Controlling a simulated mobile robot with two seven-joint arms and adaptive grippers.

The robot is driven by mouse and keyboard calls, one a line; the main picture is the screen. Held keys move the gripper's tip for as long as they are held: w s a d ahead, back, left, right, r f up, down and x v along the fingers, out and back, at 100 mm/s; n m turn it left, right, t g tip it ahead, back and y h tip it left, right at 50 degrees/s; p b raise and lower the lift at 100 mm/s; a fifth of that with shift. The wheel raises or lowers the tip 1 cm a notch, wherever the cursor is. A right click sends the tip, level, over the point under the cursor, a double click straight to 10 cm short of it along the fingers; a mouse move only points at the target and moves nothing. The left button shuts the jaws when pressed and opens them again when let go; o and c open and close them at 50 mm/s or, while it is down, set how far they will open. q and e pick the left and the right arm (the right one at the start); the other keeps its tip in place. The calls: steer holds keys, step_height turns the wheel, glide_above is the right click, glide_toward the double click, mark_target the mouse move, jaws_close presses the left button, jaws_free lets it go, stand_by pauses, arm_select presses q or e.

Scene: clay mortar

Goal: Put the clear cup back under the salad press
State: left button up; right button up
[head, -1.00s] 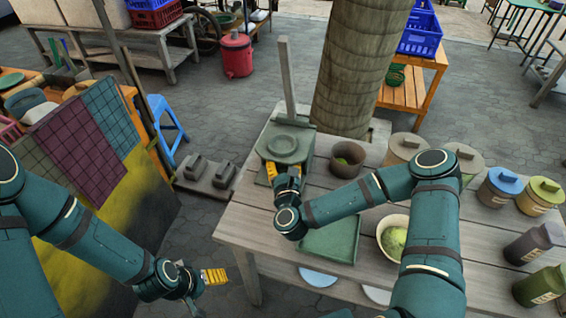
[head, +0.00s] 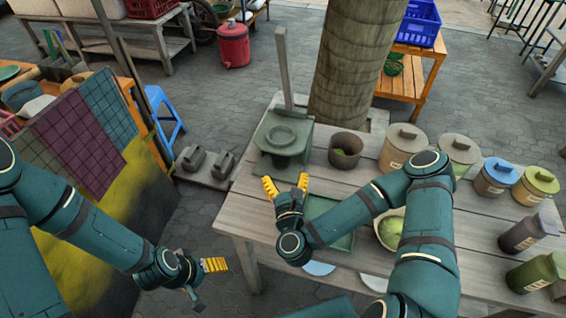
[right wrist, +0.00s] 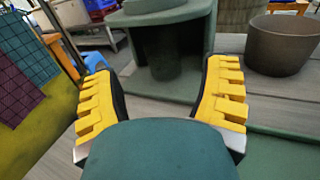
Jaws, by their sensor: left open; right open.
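The green salad press (head: 284,136) stands at the far left corner of the wooden table, its tall post rising behind it. In the right wrist view, a dark see-through cylinder, apparently the clear cup (right wrist: 163,55), stands upright on the press base below the round plate. Its outline is faint, and I cannot make it out in the head view. My right gripper (head: 285,182) is open and empty in front of the press, fingers pointing at it and apart from the cup. My left gripper (head: 207,282) is open and empty, left of the table's edge.
A brown pot (head: 345,150) stands right of the press. A green tray (head: 342,240) and a bowl of greens (head: 390,229) are partly behind my right arm. Several lidded canisters (head: 405,142) line the table's right side.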

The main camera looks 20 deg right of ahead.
steer(key=shift+s+a, duration=0.15)
steer(key=shift+s, duration=0.6)
steer(key=shift+s+a, duration=0.15)
steer(key=shift+s, duration=0.6)
